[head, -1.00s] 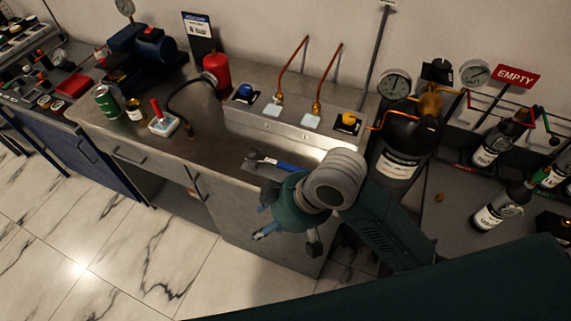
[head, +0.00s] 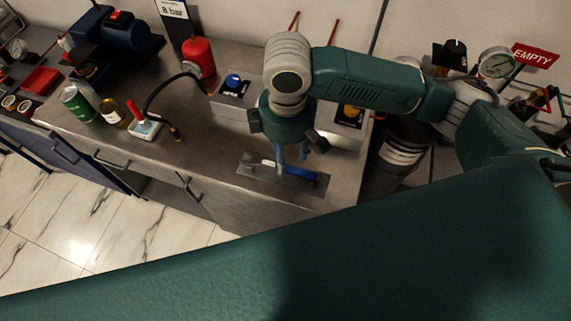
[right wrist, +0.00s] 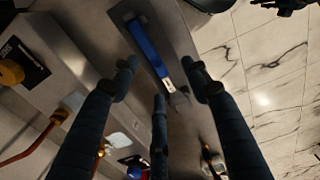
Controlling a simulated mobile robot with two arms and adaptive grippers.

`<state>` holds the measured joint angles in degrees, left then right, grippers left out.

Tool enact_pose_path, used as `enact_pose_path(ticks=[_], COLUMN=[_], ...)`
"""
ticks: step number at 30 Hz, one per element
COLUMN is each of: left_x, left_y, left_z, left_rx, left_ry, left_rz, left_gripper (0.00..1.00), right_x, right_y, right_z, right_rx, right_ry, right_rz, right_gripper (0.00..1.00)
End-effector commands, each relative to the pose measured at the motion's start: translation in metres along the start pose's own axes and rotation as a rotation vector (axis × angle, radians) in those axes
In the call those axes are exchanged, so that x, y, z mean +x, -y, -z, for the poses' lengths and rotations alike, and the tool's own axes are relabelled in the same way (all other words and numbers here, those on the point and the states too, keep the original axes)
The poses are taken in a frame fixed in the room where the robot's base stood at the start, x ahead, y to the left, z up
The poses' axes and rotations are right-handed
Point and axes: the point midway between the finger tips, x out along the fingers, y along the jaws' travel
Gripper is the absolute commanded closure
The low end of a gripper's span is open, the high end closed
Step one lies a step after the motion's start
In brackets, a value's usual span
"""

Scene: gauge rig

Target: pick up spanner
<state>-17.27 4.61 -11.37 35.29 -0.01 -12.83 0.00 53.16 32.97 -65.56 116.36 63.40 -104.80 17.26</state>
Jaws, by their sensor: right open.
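The spanner (head: 300,172) has a blue handle and a metal head. It lies on a grey rectangular mat or tray (head: 318,192) near the front edge of the steel worktop. My right gripper (head: 291,160) is open and empty above it, pointing down, and its fingers partly cover the spanner in the head view. In the right wrist view the blue handle of the spanner (right wrist: 148,47) lies across the gap between the spread fingers of the right gripper (right wrist: 162,82). I cannot tell the exact height between fingertips and spanner. My left gripper is out of view.
A block with a blue knob (head: 234,84) and a yellow knob (head: 352,113) stand behind the gripper.

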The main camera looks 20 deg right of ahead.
Motion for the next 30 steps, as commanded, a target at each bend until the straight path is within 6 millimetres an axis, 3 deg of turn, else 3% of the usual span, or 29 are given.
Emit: enact_pose_path(ticks=[3, 5, 8, 12, 15, 19, 23, 24, 30], left_x=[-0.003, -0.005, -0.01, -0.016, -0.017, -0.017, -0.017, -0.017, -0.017], left_y=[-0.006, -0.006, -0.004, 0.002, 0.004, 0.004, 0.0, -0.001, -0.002], left_z=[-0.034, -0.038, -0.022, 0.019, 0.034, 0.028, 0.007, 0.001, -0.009], left_rx=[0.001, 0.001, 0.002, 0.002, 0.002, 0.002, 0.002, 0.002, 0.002], left_ry=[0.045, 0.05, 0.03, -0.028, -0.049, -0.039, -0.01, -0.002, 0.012], left_rz=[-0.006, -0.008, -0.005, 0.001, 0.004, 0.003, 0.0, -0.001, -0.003], left_gripper=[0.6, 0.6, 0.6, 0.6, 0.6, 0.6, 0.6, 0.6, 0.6], right_x=[0.009, 0.012, 0.024, 0.046, 0.057, 0.062, 0.062, 0.062, 0.062], right_y=[-0.001, -0.002, -0.004, -0.008, -0.008, -0.009, -0.009, -0.009, -0.009], right_z=[0.0, -0.001, -0.003, -0.004, -0.003, -0.003, -0.003, -0.003, -0.003], right_rx=[0.002, 0.003, 0.003, 0.002, 0.001, 0.0, 0.0, 0.0, 0.0], right_ry=[0.0, 0.001, 0.004, 0.002, 0.0, -0.001, -0.002, -0.002, -0.002], right_rz=[-0.001, -0.001, 0.0, 0.0, -0.001, -0.003, -0.003, -0.003, -0.003], right_gripper=[0.53, 0.53, 0.53, 0.53, 0.53, 0.53, 0.53, 0.55, 0.95])
